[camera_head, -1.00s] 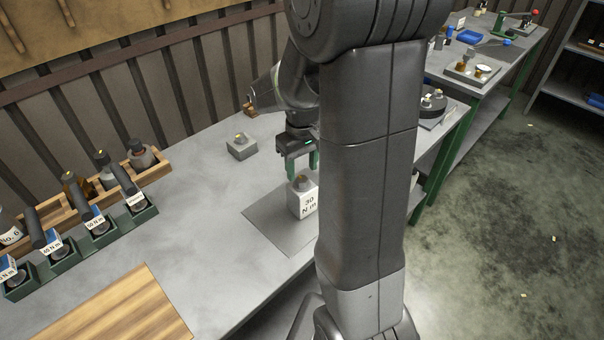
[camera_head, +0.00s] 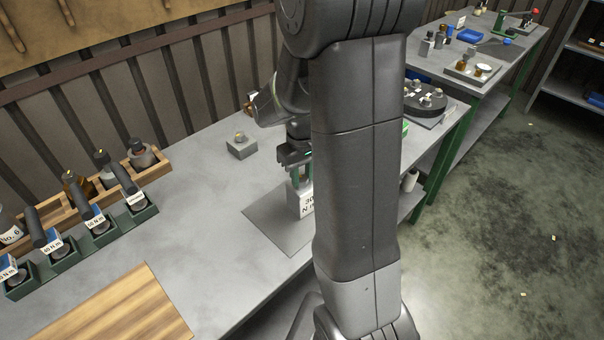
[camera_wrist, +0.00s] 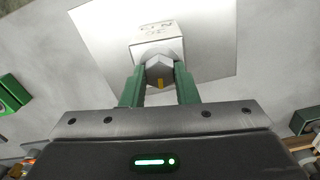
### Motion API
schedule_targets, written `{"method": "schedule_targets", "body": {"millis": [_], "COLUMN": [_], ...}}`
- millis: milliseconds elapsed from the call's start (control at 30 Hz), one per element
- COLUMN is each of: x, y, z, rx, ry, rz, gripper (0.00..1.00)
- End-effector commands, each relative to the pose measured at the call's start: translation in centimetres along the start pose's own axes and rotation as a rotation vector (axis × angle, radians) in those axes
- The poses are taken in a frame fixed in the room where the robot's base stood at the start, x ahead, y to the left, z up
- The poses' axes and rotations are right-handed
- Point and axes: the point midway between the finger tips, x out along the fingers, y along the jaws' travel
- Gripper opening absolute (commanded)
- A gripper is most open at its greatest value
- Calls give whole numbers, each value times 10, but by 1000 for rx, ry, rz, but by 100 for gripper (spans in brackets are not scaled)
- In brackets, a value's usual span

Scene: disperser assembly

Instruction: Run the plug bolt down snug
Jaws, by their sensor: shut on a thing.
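The plug bolt (camera_wrist: 160,73) has a grey hex head with a yellow mark and sits on top of a white block (camera_head: 300,204) labelled 30 N m. The block also shows in the wrist view (camera_wrist: 158,44). My gripper (camera_wrist: 160,88) has its green fingers on either side of the hex head, shut on it. In the head view my gripper (camera_head: 298,170) is above the block, and my arm hides the block's right part. How deep the bolt sits in the block cannot be seen.
The block stands on a grey mat (camera_head: 270,222) near the bench's front edge. A small grey block with a bolt (camera_head: 241,146) stands behind left. Green holders with labelled tools (camera_head: 98,232) and a wooden rack (camera_head: 145,165) are at left. A wooden board (camera_head: 115,315) lies in front.

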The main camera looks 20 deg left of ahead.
Motion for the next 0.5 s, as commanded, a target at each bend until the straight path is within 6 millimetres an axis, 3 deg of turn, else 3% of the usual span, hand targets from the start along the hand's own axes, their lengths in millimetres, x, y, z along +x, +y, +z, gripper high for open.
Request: {"method": "schedule_targets", "body": {"millis": [400,433,500], "x": [0,0,0], "y": [0,0,0], "z": [0,0,0], "rx": [82,82,82], "ry": [1,1,1], "rz": [0,0,0], "gripper": [4,29,43]}}
